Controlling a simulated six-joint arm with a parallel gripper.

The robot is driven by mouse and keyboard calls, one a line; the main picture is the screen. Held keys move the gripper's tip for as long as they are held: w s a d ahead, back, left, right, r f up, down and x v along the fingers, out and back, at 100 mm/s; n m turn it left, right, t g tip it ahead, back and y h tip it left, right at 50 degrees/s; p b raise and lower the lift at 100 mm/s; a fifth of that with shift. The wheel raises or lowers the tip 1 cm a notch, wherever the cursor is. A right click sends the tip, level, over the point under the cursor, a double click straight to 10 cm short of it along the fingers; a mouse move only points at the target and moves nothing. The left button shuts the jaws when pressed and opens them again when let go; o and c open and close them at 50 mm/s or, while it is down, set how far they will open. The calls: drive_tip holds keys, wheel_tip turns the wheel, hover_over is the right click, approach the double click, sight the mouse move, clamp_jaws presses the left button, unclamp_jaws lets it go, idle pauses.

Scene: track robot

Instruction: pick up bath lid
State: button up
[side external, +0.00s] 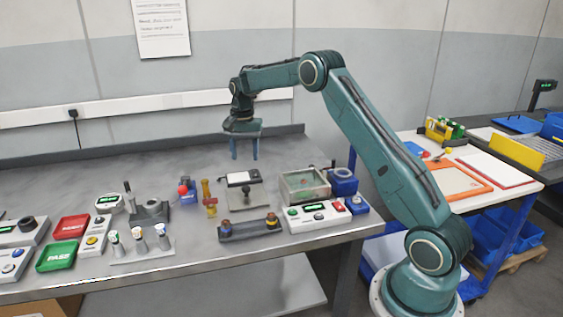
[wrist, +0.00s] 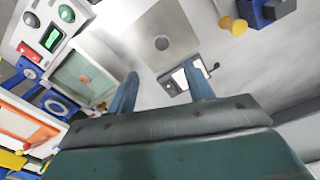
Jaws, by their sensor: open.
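The bath lid appears to be the flat grey square plate with a knob (side external: 237,201) lying on the bench; it also shows in the wrist view (wrist: 150,22), at the top middle. The bath (side external: 304,187) is a box with clear-looking walls and a pale green inside, just right of the plate; in the wrist view it is at left (wrist: 71,83). My gripper (side external: 246,157) is open, pointing down above the bench and behind the plate. Its two fingers (wrist: 163,88) show apart in the wrist view, with nothing held between them.
A black-and-white device (side external: 238,178) sits directly behind the plate. A blue block (side external: 343,181) stands right of the bath. A button panel (side external: 318,218) and dark rack (side external: 249,230) lie in front. Yellow-red (side external: 208,198) and blue-red (side external: 186,193) items stand left. The rear bench is clear.

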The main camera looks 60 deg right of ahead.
sight(246, 187)
drive_tip(key=shift+f, duration=4.2)
drive_tip(key=shift+f, duration=0.1)
drive_tip(key=shift+w+a+f, duration=0.1)
drive_tip(key=shift+w+f, duration=0.05)
drive_tip(key=shift+f, duration=2.35)
drive_tip(key=c, duration=1)
drive_tip(key=shift+c, duration=0.5)
drive_tip(key=shift+r, duration=0.1)
wheel_tip(246, 187, up, 20)
